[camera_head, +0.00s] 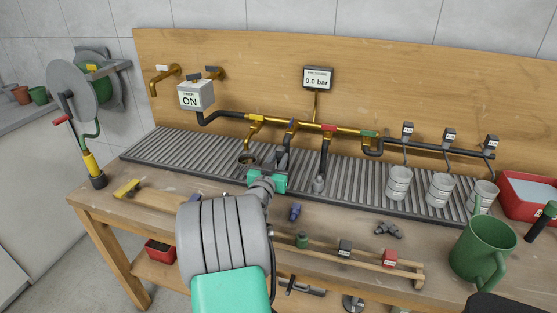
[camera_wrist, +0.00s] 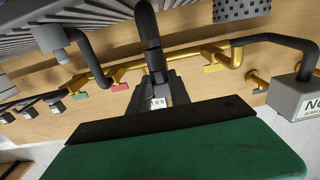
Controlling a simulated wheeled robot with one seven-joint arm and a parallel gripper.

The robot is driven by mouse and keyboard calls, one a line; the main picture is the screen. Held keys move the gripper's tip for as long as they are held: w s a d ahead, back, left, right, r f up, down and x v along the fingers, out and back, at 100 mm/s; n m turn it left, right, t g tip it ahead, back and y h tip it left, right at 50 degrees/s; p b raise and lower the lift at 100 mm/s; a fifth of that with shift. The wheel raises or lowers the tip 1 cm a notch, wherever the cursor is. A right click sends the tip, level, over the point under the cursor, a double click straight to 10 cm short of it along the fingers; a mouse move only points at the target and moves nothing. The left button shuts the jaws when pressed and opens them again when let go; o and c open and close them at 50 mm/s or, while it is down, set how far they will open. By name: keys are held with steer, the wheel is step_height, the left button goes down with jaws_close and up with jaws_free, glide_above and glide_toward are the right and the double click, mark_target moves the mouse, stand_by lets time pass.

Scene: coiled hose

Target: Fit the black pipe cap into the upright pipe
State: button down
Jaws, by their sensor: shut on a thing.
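My gripper (camera_head: 282,162) reaches over the ribbed drain tray, below the brass manifold. Its grey fingers also show in the wrist view (camera_wrist: 158,92), closed around a dark piece. A black curved pipe piece (camera_wrist: 147,28) runs from between the fingers to the top edge of the wrist view; I cannot tell whether it is the pipe cap. The fingers and wrist hide much of it in the head view. A brass pipe (camera_head: 254,131) comes down left of my gripper towards a dark round opening (camera_head: 247,159). I cannot tell which pipe is the upright one.
A dark hose with a grey end (camera_head: 319,183) hangs close on the right and also shows in the wrist view (camera_wrist: 52,38). The timer box (camera_head: 195,96) is at left. Metal cups (camera_head: 398,183) and a green mug (camera_head: 482,250) stand at right. Small parts lie on the front bench.

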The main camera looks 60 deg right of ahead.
mark_target(279, 148)
steer(key=c, duration=1.1)
jaws_free()
steer(key=shift+r, duration=0.25)
step_height(279, 148, up, 4)
steer(key=p, duration=0.2)
steer(key=shift+f+p, duration=0.15)
steer(key=shift+p, duration=0.25)
steer(key=s+a+r+p, duration=0.1)
steer(key=s+a+r, duration=0.1)
steer(key=a+r, duration=0.1)
steer(key=s+a+r+p, duration=0.2)
steer(key=a, duration=0.3)
steer(key=s+a+r+p, duration=0.1)
steer(key=s+a+r, duration=0.1)
steer(key=a+r, duration=0.1)
steer(key=shift+s+a+r+p, duration=0.1)
steer(key=shift+a+r+p, duration=0.1)
steer(key=shift+a, duration=0.2)
steer(key=shift+s+a+r+p, duration=0.1)
steer(key=shift+a+r+p, duration=0.1)
steer(key=shift+a, duration=0.15)
